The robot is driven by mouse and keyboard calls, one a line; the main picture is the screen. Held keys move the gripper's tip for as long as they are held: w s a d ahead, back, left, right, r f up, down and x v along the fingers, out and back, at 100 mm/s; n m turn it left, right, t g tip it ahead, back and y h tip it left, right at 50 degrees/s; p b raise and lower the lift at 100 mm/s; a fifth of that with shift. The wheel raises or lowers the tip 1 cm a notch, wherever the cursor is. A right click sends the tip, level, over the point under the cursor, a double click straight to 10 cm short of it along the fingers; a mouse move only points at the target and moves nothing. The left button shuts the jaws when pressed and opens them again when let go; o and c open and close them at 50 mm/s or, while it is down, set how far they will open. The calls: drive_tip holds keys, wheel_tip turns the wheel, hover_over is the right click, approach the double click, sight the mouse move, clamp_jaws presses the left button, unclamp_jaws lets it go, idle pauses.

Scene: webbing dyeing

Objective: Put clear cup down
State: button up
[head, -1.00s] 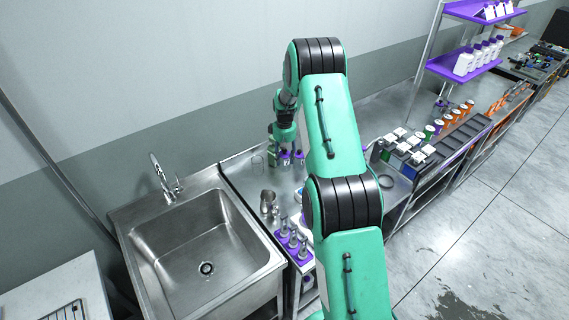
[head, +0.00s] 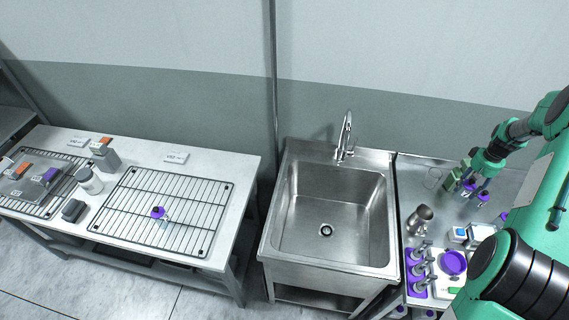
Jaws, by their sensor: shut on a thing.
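The clear cup (head: 432,177) is a faint see-through outline over the left part of the steel counter, right of the sink in the head view. My gripper (head: 455,181) comes in from the right, its green-grey fingers at the cup's right side. It is shut on the clear cup, though the contact is small and hard to make out. I cannot tell whether the cup's base touches the counter.
Purple-topped items (head: 482,198) stand close beside my gripper. A metal jug (head: 420,217) and a purple rack (head: 417,289) of bottles are nearer the front. The steel sink (head: 291,208) is left; a wire rack (head: 190,242) lies on the far-left table.

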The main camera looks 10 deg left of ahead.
drive_tip(key=shift+r, duration=0.15)
